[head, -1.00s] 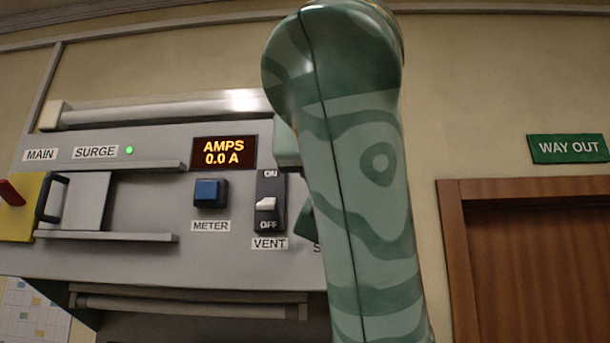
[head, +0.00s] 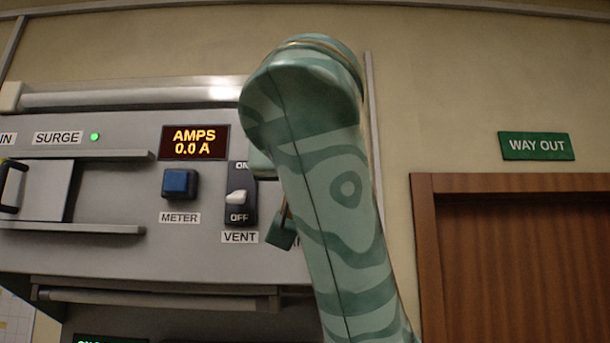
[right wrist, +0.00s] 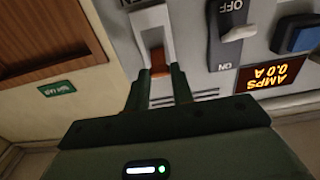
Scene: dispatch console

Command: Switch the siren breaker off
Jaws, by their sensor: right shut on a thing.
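In the right wrist view, turned upside down, an orange-red lever (right wrist: 160,62) stands in a pale switch housing (right wrist: 152,28) beside the VENT switch. My right gripper (right wrist: 158,76) is shut on this lever, one finger on each side. I cannot tell whether the lever sits at ON or OFF. In the head view my right arm hides the breaker; a dark green finger (head: 282,232) shows beside the VENT switch. My left gripper is out of view.
The VENT switch (head: 237,195) has its white lever toward OFF. The blue METER button (head: 180,184) and the AMPS display (head: 195,142), reading 0.0 A, are left of it. The green SURGE lamp (head: 95,137) is lit. A wooden door (head: 520,260) stands right.

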